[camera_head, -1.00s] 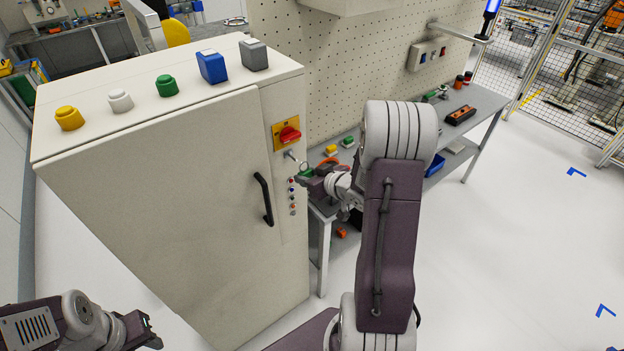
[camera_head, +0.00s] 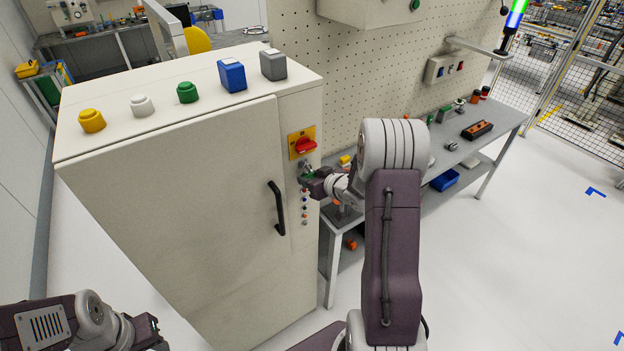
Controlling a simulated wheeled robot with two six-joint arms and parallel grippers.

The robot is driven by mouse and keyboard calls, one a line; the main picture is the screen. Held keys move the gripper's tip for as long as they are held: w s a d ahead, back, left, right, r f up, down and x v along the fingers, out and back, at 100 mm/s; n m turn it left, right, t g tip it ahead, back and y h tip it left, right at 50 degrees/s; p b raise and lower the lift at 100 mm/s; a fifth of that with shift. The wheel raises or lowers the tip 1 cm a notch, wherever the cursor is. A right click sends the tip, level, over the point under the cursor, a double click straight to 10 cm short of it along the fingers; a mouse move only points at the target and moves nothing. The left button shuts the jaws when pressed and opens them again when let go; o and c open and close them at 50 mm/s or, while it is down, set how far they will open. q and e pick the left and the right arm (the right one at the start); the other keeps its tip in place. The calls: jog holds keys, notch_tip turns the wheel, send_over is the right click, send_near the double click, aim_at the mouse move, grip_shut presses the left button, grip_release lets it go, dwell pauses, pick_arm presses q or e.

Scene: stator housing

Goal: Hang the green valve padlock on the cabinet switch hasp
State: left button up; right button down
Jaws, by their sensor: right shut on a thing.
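The grey cabinet (camera_head: 190,200) stands at left centre. Its red rotary switch on a yellow plate (camera_head: 302,144) is high on the right strip, and the small metal hasp (camera_head: 303,163) is just below it. My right gripper (camera_head: 308,181) is shut on the green padlock (camera_head: 308,176) right at the hasp. Only a little green shows, and I cannot tell whether the shackle is through the hasp. My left gripper (camera_head: 156,335) is low at the bottom left, away from the cabinet; its jaw opening is unclear.
The black door handle (camera_head: 277,208) juts out below left of my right gripper. A grey workbench (camera_head: 470,150) with small parts stands behind my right arm.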

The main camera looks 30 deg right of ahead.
dwell(0.4)
jog(key=c, duration=0.8)
grip_release()
jog(key=shift+s, duration=0.15)
jog(key=shift+p+v, duration=0.95)
jog(key=shift+v, duration=1.1)
jog(key=shift+r, duration=0.1)
